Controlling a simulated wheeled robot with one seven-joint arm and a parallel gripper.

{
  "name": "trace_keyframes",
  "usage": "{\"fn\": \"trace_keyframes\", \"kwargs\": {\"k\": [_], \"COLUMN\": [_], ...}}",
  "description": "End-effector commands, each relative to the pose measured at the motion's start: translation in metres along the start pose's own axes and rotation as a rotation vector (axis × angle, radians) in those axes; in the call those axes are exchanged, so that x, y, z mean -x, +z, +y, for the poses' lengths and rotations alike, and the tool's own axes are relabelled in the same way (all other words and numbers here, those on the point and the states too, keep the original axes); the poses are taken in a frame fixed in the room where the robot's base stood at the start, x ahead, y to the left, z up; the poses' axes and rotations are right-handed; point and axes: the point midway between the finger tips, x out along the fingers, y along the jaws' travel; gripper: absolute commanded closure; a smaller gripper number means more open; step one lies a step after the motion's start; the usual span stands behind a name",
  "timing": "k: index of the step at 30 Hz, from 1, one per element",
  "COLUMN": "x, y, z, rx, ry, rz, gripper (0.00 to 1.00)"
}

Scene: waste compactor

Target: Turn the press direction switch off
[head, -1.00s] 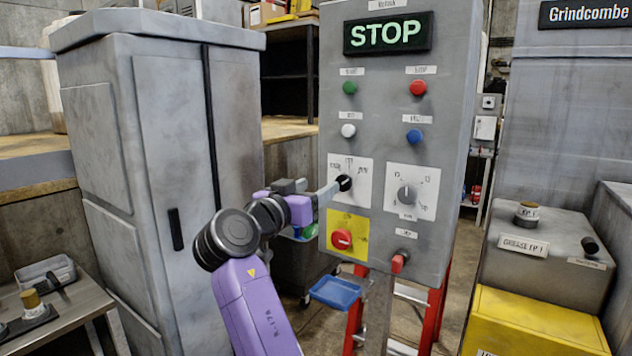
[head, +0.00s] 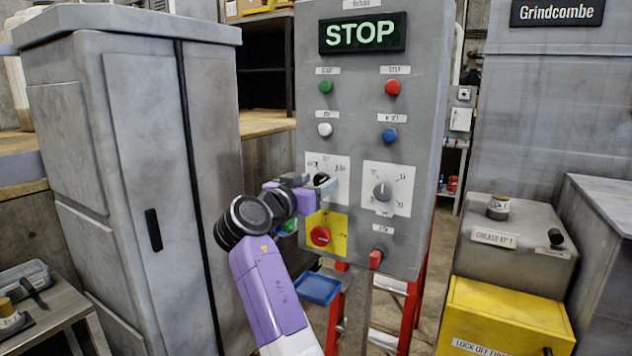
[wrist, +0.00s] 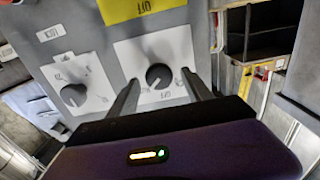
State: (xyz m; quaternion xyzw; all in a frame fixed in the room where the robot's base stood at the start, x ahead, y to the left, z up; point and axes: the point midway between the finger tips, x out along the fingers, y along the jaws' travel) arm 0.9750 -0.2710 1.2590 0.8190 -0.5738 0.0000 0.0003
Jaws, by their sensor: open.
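The switch is a black rotary knob (head: 321,178) on a white plate with several printed positions, at the left of the grey control panel. Its pointing direction is hard to make out. My gripper (head: 318,187) is at this knob, coming from the lower left, and partly covers the plate. In the wrist view, the knob (wrist: 159,77) sits between the two dark fingertips of my open gripper (wrist: 161,78), with gaps on both sides. I cannot tell whether the fingertips reach past the knob's front.
A grey dial (head: 382,191) sits right of the switch. A red knob on a yellow plate (head: 341,236) is below, close to my gripper. Push buttons and a lit STOP sign (head: 362,33) are above. A grey cabinet (head: 120,150) stands left of my arm.

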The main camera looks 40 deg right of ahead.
Motion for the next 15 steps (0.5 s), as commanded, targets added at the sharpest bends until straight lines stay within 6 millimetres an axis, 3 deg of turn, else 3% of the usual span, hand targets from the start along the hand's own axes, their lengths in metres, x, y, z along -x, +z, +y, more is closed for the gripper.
{"fn": "trace_keyframes", "kwargs": {"k": [5,13,15], "x": [-0.0001,0.0001,0.0002], "y": [0.0001,0.0001,0.0001], "z": [0.0001,0.0001,0.0000], "rx": [0.000,0.000,0.000], "ry": [0.000,0.000,0.000], "rz": [0.000,0.000,0.000], "gripper": [0.42,0.95,1.00]}}
